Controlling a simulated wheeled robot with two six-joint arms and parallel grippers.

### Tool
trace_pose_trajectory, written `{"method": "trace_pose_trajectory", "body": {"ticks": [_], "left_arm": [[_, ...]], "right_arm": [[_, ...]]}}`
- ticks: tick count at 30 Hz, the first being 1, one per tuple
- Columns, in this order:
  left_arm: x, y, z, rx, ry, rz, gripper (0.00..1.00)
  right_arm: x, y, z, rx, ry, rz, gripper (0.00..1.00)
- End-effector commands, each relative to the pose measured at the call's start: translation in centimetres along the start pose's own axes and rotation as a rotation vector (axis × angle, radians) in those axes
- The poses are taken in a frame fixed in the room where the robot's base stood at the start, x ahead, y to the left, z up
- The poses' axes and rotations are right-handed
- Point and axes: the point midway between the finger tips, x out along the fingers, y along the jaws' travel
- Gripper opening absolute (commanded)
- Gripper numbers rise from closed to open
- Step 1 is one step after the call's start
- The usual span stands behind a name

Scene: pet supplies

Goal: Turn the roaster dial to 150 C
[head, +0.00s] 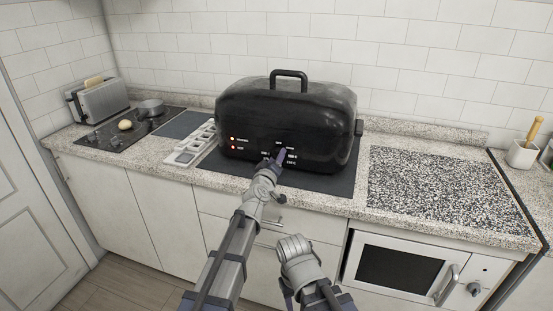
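The black roaster (285,112), with a top handle, stands on a dark mat on the counter. Its lower front carries white dial markings (292,156), one of which looks like 150 C, and two red lights at the left. My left gripper (278,155) is up against the roaster front at the dial. It covers the dial, so the pointer's setting is hidden. Whether its fingers are closed on the dial is too small to tell. My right gripper (293,246) is lower, in front of the cabinet drawers, away from the roaster. Its fingers cannot be made out clearly.
A pale tray with compartments (190,148) stands left of the roaster. Further left are a dark cooktop (112,136), a pot (151,107) and a toaster (97,100). A speckled board (440,190) lies to the right. A microwave (400,268) sits below the counter.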

Motion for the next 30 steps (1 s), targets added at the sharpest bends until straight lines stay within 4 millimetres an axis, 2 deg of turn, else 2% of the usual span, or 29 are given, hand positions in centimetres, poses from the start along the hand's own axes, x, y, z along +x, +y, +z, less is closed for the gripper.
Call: {"method": "trace_pose_trajectory", "body": {"ticks": [1, 8, 16, 20, 23, 30], "left_arm": [[-0.1, 0.0, 0.2, 0.000, -0.005, 0.001, 0.57], [-0.1, 0.0, 0.1, 0.000, -0.003, 0.000, 0.82], [-0.1, 0.0, 0.0, 0.000, -0.001, 0.000, 0.82], [-0.8, 0.0, 0.0, -0.001, -0.001, 0.000, 0.82], [-1.9, 0.0, 0.0, 0.000, -0.001, 0.000, 0.82], [-5.9, 0.0, 0.1, -0.001, -0.002, 0.000, 0.82]], "right_arm": [[0.0, 0.0, 0.0, 0.000, 0.000, 0.000, 0.50], [0.0, 0.0, 0.0, 0.000, 0.000, 0.000, 0.50], [0.0, 0.0, 0.0, 0.000, 0.000, 0.000, 0.50], [0.0, 0.0, 0.0, 0.000, 0.000, 0.000, 0.50], [-0.1, 0.0, 0.0, 0.000, 0.000, 0.000, 0.50], [-0.2, 0.0, 0.0, 0.000, 0.000, 0.000, 0.50]]}}
